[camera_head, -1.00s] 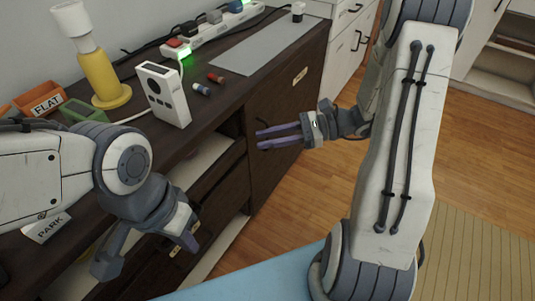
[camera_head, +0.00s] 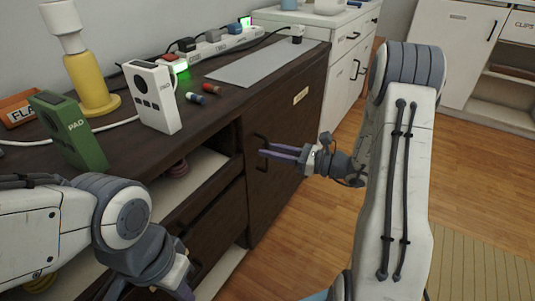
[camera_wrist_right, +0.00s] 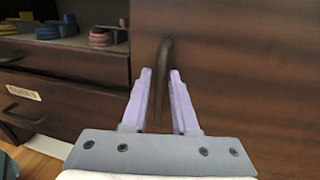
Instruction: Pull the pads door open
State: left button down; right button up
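The dark wood cabinet door (camera_head: 288,128) stands closed below the right end of the counter, with a small label too small to read. Its dark curved handle (camera_head: 261,141) is near the door's left edge. In the right wrist view the handle (camera_wrist_right: 163,62) stands between the fingertips. My right gripper (camera_head: 263,153) is open, its purple fingers pointing at the door on either side of the handle, not closed on it. In the right wrist view the gripper (camera_wrist_right: 160,76) shows a gap around the handle. My left gripper (camera_head: 150,288) is at the bottom edge, partly cut off, its fingers spread.
Open shelves and a drawer (camera_head: 213,225) lie left of the door. On the counter are a green PAD box (camera_head: 72,135), a white device (camera_head: 153,97), a yellow bottle (camera_head: 92,82) and a power strip (camera_head: 225,42). Wooden floor (camera_head: 300,225) is free before the door.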

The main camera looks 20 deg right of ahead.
jog(key=shift+w+a, duration=0.4)
jog(key=shift+a, duration=0.05)
grip_shut()
dwell(1.2)
